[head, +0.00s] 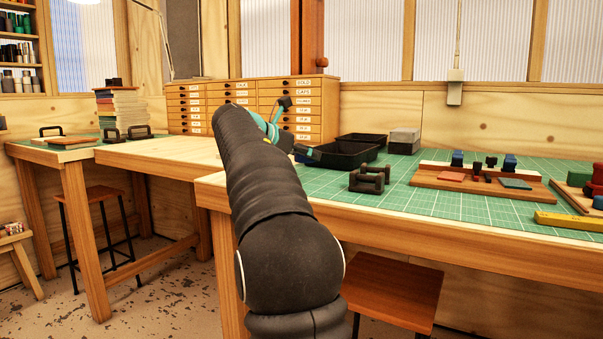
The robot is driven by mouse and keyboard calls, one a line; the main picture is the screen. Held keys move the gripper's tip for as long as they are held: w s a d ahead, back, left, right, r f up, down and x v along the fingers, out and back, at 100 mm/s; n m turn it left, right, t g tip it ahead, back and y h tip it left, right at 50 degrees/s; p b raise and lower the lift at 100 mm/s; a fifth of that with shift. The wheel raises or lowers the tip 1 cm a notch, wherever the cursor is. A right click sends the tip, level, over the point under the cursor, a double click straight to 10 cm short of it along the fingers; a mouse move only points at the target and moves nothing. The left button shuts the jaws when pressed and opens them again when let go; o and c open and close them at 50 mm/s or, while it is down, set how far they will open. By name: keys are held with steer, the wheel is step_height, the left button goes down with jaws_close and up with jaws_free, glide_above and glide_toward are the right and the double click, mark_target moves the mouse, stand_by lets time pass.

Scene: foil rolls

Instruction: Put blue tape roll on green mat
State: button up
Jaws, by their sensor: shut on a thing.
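The green mat (455,205) is a large gridded sheet covering the right bench. Another green mat surface (22,143) shows on the far left bench. My gripper (310,153) is a small dark shape past the teal joints of my arm, near the mat's left back part and the black trays. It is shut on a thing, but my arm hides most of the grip. A trace of blue shows there, too small to identify. I cannot make out a blue tape roll for certain anywhere in view.
Black trays (345,153), a grey box (404,140), dark metal pieces (368,180) and a wooden board with blue and black pieces (435,180) stand on the mat. A yellow bar (571,221) lies near the front edge. A drawer cabinet (300,95) stands behind.

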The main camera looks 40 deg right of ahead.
mark_target(301, 179)
steer(key=shift+w+a+f, duration=0.3)
steer(key=shift+w, duration=0.1)
steer(key=shift+f+b, duration=0.7)
steer(key=shift+f, duration=1.3)
steer(key=shift+f, duration=0.15)
steer(key=o, duration=1.1)
steer(key=shift+o, duration=0.2)
steer(key=shift+r, duration=0.2)
steer(key=p+v, duration=0.1)
steer(key=v, duration=1.1)
steer(key=shift+s, duration=0.1)
